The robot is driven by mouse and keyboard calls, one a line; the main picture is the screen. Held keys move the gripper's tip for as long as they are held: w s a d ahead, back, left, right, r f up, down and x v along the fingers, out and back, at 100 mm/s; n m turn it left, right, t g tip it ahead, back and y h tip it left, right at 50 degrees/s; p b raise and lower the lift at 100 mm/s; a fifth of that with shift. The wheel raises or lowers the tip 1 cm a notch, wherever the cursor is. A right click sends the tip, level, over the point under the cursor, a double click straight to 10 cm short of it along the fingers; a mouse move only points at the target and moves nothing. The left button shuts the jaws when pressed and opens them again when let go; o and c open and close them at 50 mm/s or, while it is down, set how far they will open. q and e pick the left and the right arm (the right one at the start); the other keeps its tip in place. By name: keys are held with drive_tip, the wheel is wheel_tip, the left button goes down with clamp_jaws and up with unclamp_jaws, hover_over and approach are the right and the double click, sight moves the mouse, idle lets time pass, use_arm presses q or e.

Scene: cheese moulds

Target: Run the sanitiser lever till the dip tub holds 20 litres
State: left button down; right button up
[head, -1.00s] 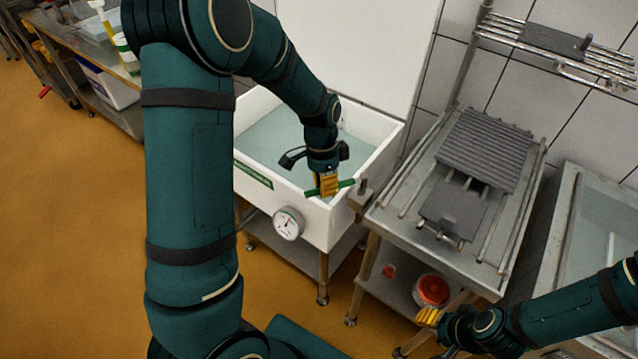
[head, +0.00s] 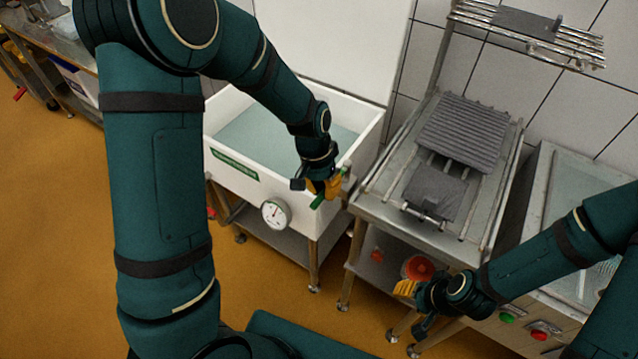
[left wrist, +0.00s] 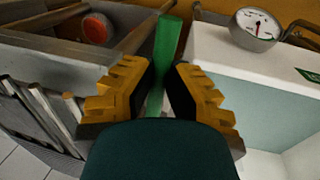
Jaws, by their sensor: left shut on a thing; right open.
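The white dip tub (head: 296,199) stands left of centre in the head view, with pale liquid inside and a green label on its front. A round dial gauge (head: 276,213) is on its front; it also shows in the left wrist view (left wrist: 257,24). Its needle points roughly upward, and the figures are too small to read. My left gripper (head: 326,187) is shut on the green sanitiser lever (left wrist: 166,55) at the tub's right front corner. The yellow fingers lie on both sides of the lever. My right gripper (head: 405,288) is open and empty, low in front of the steel stand.
A steel stand (head: 393,213) with grey ribbed mats (head: 463,132) adjoins the tub on the right. A red round object (head: 418,268) sits on its lower shelf. A unit with a green button (head: 507,318) and a red button (head: 540,331) is at right. Orange floor is open at left.

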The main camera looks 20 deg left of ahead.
use_arm(q)
drive_tip(key=shift+s+d+f, duration=0.15)
drive_tip(key=shift+s+d, duration=0.05)
idle(0.4)
drive_tip(key=c, duration=0.9)
unclamp_jaws()
drive_tip(key=shift+w, duration=0.1)
wheel_tip(320, 180, up, 12)
drive_tip(key=a, duration=0.2)
drive_tip(key=shift+w, duration=0.25)
drive_tip(key=shift+a, duration=0.1)
